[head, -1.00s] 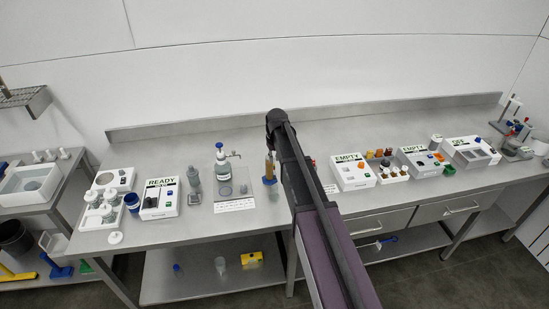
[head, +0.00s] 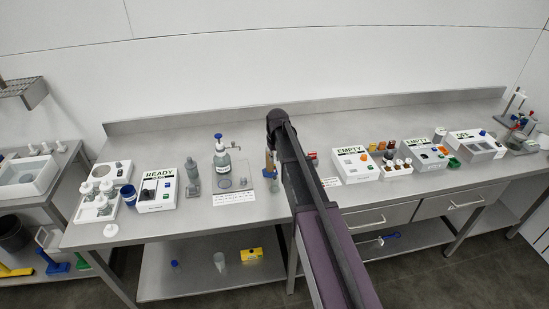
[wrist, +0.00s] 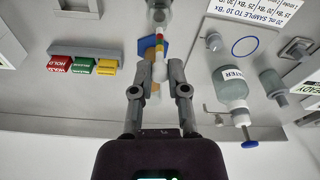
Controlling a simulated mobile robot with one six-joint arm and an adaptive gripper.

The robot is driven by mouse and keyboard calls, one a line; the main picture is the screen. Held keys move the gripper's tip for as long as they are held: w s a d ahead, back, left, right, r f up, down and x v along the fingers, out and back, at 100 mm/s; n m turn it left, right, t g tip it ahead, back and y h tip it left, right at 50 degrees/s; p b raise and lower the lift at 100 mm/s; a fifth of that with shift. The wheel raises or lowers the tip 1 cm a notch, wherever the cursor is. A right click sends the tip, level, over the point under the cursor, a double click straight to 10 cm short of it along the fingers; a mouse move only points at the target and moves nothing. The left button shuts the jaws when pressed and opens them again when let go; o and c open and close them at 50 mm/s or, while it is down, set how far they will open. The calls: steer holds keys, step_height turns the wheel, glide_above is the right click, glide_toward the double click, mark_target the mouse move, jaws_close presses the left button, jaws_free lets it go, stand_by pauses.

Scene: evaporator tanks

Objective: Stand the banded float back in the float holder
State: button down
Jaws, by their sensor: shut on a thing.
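The banded float (wrist: 159,68) shows in the wrist view as a pale stem with yellow, red and green bands. My gripper (wrist: 159,90) is shut on the stem, one finger on each side. The float's far end runs up the picture towards a clear greyish rounded part (wrist: 159,12); I cannot tell whether this is the float's bulb or part of a holder. An amber cylinder (head: 269,160) on a blue base (wrist: 150,47) stands behind the float. In the head view my arm hides the gripper and float. I cannot make out the float holder for certain.
A pump bottle (head: 222,160) and a grey bottle (head: 193,178) stand left of the cylinder. The READY box (head: 157,188) is further left. Coloured blocks (wrist: 83,65) lie on the wrist view's left. EMPTY boxes (head: 353,164) stand right of my arm.

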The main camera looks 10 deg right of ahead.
mark_target(275, 172)
steer(key=shift+f+b, duration=2.55)
steer(key=shift+f, duration=0.2)
steer(key=c, duration=0.6)
jaws_free()
steer(key=shift+o, duration=0.2)
steer(key=shift+r, duration=0.15)
step_height(275, 172, up, 10)
steer(key=p, duration=1)
steer(key=shift+r, duration=0.1)
